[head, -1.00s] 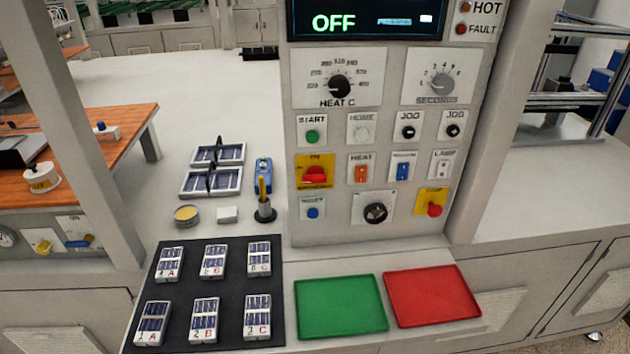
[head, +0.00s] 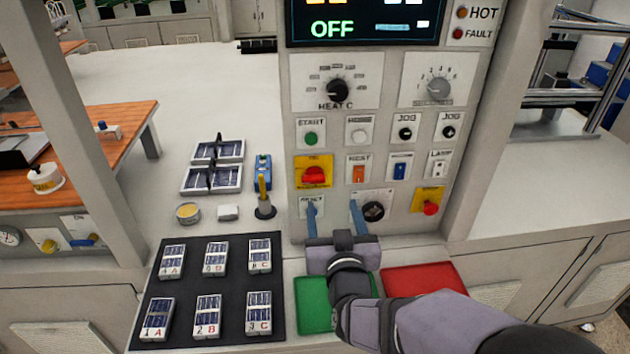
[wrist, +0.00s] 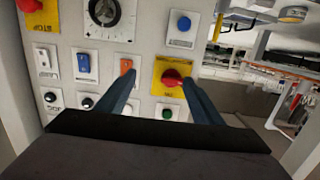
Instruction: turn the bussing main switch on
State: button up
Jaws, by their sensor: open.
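The bussing main switch (head: 314,175) is a red rotary knob on a yellow plate, at the left of the panel's switch rows. The display (head: 333,27) above reads OFF. My gripper (head: 332,203) is open and empty. In the head view its two blue fingers point up at the panel, with their tips just below the switch's row. In the wrist view, which is turned upside down, the red knob (wrist: 173,77) shows between the fingers, close to the right one. I cannot tell how far the tips are from the panel; no contact shows.
An orange heat switch (head: 359,173) and blue switch (head: 400,168) sit right of the main switch. A red button (head: 431,208) on yellow is lower right. My left finger partly covers the blue reset button's plate. Green (head: 312,308) and red (head: 423,282) trays lie below, beside a black mat (head: 233,291).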

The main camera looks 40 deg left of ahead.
aim_at(314, 181)
jog(key=shift+t+y, duration=0.4)
jog(key=shift+y, duration=0.2)
jog(key=shift+w+a+r+p, duration=0.3)
jog(key=shift+w+a+p, duration=0.25)
jog(key=shift+a, duration=0.7)
jog(key=shift+w+a+r+p, duration=0.4)
jog(key=shift+a+p, duration=0.3)
jog(key=shift+a, duration=0.5)
jog(key=shift+w+a+r+p, duration=0.25)
jog(key=shift+w+a+p, duration=0.35)
jog(key=shift+a, duration=0.65)
jog(key=c, duration=1)
jog(key=shift+c, duration=0.2)
